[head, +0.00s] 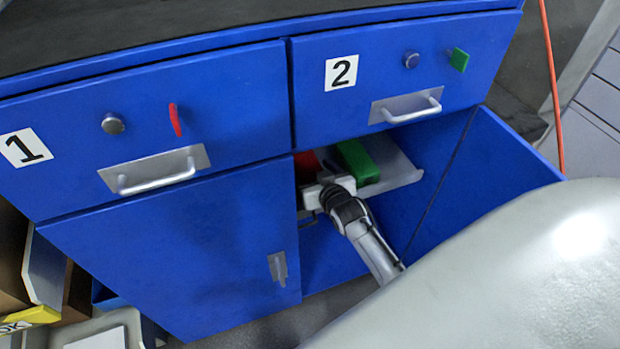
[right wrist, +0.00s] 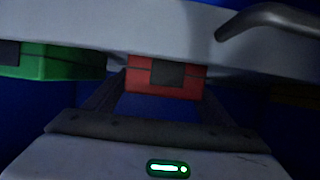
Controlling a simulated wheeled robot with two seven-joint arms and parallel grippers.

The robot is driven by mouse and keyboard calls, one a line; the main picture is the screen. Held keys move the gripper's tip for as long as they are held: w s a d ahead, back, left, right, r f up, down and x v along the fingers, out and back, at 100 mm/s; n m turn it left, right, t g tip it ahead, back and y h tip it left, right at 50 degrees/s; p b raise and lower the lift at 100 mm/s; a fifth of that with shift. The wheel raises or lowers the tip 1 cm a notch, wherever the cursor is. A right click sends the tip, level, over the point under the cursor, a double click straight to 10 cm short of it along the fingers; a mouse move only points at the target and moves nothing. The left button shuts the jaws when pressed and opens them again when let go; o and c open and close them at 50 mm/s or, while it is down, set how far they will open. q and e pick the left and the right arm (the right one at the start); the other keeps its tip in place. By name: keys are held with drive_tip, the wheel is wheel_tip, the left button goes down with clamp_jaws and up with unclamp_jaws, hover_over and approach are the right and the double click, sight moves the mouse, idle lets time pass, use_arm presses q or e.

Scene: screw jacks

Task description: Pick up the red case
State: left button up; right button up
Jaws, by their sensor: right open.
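The red case (head: 306,163) sits inside the open right compartment of the blue cabinet, mostly hidden in the head view by my gripper. In the right wrist view the red case (right wrist: 192,78) shows with a dark grey patch on its face, between my fingers. My right gripper (head: 312,186) is open and reaches into the compartment at the case. Its dark fingers (right wrist: 160,93) stand to either side of the case; I cannot tell whether they touch it. My left gripper is not in view.
A green case (head: 355,160) lies right of the red one on a grey shelf (head: 403,173). It shows left in the wrist view (right wrist: 60,62). Drawer 2 (head: 385,75) is shut above. The open blue door (head: 500,165) stands right; the left door (head: 170,250) is shut.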

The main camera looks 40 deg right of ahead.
drive_tip(key=shift+w, duration=0.1)
drive_tip(key=c, duration=1.4)
drive_tip(key=shift+r, duration=0.15)
drive_tip(key=shift+c, duration=0.6)
